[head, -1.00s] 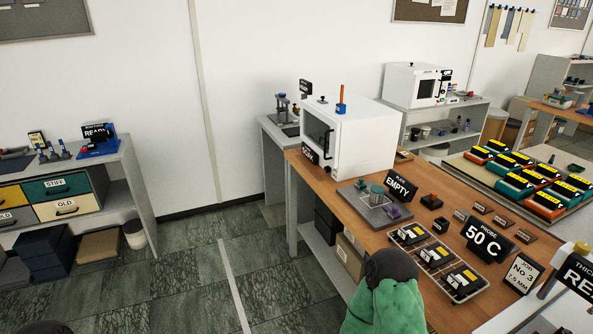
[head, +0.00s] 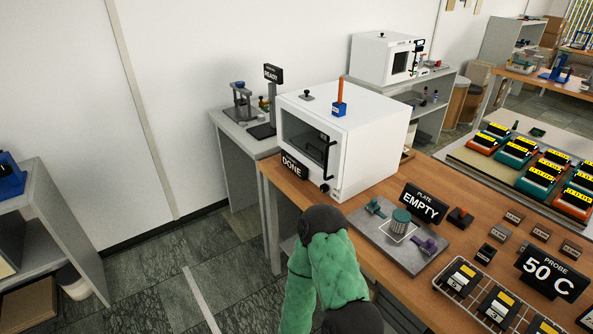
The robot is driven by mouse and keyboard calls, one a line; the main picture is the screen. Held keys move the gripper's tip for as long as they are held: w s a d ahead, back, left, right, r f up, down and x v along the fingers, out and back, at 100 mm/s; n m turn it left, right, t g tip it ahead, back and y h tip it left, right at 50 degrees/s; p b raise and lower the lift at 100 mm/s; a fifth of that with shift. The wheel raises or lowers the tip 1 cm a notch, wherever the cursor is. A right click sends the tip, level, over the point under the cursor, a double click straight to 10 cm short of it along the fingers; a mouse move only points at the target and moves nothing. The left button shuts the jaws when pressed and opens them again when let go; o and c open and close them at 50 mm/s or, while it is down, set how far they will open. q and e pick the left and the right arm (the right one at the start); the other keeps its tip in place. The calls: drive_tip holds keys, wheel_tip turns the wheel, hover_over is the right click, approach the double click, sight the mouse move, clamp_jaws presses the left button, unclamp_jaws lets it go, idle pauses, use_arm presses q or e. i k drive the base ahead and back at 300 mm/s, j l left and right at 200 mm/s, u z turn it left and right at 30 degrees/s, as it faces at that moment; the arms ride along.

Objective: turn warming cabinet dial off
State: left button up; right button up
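The white warming cabinet (head: 362,140) stands at the far left end of the wooden bench, its dark glass door shut. A vertical black handle (head: 326,155) is on the door's right side. A small dark knob (head: 324,188), which looks like the dial, sits low at the front, below the handle. Its setting is too small to read. A "DONE" sign (head: 294,167) is at the lower left of the front. A green-covered arm of mine (head: 335,270) rises from the bottom, below the cabinet. Neither gripper shows.
A grey plate (head: 408,256) with clamps and an "EMPTY" sign (head: 422,204) is right of the cabinet. A blue block with an orange rod (head: 340,96) stands on the cabinet. A "50 C" sign (head: 550,273) and wire rack are at right. Floor (head: 150,270) left of the bench is clear.

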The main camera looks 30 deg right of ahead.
sight(324, 187)
drive_tip(key=i, duration=2)
drive_tip(key=i+z, duration=0.15)
drive_tip(key=i, duration=0.4)
drive_tip(key=i+j+z, duration=0.15)
drive_tip(key=i, duration=0.35)
drive_tip(key=i+j+z, duration=0.15)
drive_tip(key=i, duration=0.4)
drive_tip(key=z, duration=2.2)
drive_tip(key=k+j, duration=0.05)
